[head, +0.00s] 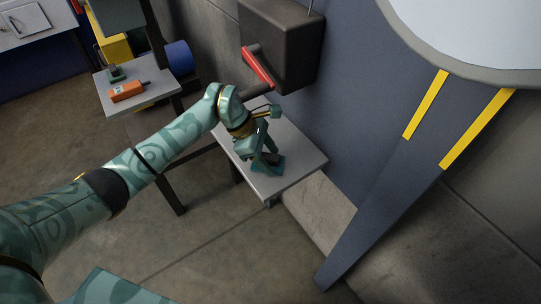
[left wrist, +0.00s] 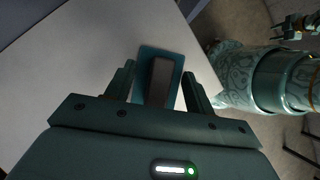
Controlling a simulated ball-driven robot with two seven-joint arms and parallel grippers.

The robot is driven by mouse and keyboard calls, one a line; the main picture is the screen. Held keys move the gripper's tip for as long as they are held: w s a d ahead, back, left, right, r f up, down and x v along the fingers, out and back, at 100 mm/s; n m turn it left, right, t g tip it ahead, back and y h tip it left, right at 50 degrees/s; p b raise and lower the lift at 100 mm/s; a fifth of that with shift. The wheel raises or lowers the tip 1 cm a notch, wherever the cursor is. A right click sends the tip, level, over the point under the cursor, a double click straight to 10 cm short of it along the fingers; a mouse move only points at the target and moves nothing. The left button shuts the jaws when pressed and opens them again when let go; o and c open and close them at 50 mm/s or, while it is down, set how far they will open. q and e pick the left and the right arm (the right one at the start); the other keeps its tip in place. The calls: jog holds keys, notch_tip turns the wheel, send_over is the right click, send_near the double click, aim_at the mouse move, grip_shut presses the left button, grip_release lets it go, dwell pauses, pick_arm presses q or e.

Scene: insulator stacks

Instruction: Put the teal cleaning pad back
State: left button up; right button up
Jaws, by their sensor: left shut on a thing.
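The teal cleaning pad (left wrist: 145,56) has a flat teal plate and a dark block-shaped grip on top. It is at a pale grey table (head: 285,184), near one edge, and seems to rest on the top. My left gripper (head: 264,154) reaches down over it from the left. In the left wrist view, the left gripper's fingers (left wrist: 164,90) stand either side of the dark grip, shut on the pad. What looks like my right gripper (left wrist: 293,27) shows small at the upper right there; its jaw opening is unclear.
A dark box (head: 285,45) with a red lever (head: 258,67) is on the wall behind the table. A second small table (head: 155,92) at the left holds an orange item (head: 127,91) and a small dark green item (head: 116,74). A blue-grey sloping structure (head: 385,170) stands right.

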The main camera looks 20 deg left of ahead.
aim_at(268, 156)
pick_arm(q)
jog(key=shift+d, duration=0.2)
jog(key=o, duration=0.7)
jog(key=shift+o, duration=0.9)
jog(key=shift+a, duration=0.15)
pick_arm(e)
jog(key=shift+s+a+f, duration=0.1)
jog(key=shift+s+a, duration=0.05)
jog(key=shift+a, duration=0.75)
pick_arm(q)
jog(key=shift+r, duration=0.1)
pick_arm(e)
jog(key=shift+d, duration=0.1)
pick_arm(q)
jog(key=shift+r, duration=0.3)
jog(key=p+v, duration=0.1)
jog(key=v, duration=0.2)
jog(key=shift+a, duration=0.3)
jog(key=s+a, duration=0.1)
jog(key=a, duration=1)
jog(key=shift+s+f, duration=0.3)
pick_arm(e)
jog(key=shift+w+d+r, duration=0.15)
jog(key=shift+r, duration=0.25)
jog(key=shift+w+d+r, duration=0.15)
jog(key=shift+r, duration=0.2)
pick_arm(q)
jog(key=shift+a, duration=0.1)
